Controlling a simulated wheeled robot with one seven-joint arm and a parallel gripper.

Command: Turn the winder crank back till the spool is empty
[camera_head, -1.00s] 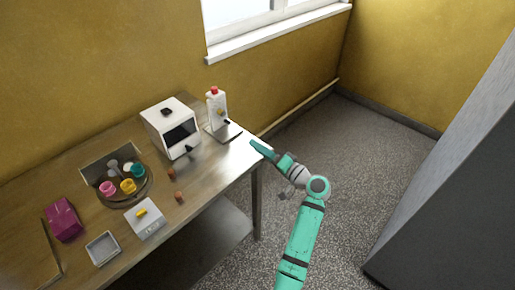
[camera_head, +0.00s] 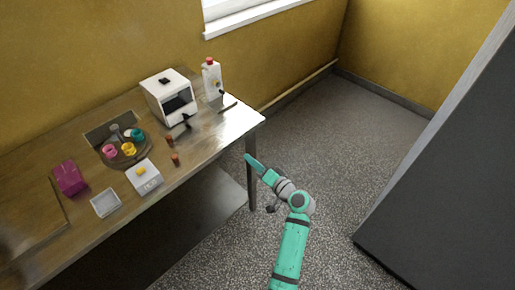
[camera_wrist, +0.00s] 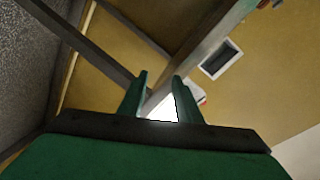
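I cannot clearly make out a winder, crank or spool. A white box-shaped machine (camera_head: 165,86) with a dark front opening stands at the table's back, with a small black handle-like part (camera_head: 185,121) in front of it. To its right stands a white upright unit (camera_head: 212,77) with a red top, and a dark bar shows beside it. My gripper (camera_head: 250,161) is off the table's right end, apart from these things. In the wrist view its two green fingers (camera_wrist: 160,84) are apart with nothing seen held between them.
The wooden table (camera_head: 225,135) has a free right corner. On it are a round tray (camera_head: 124,158) with coloured cups, a small white scale-like box (camera_head: 144,178), a shallow tray (camera_head: 105,202), a magenta box (camera_head: 69,178) and two brown pieces. A dark cabinet (camera_head: 450,170) stands at right; floor between is clear.

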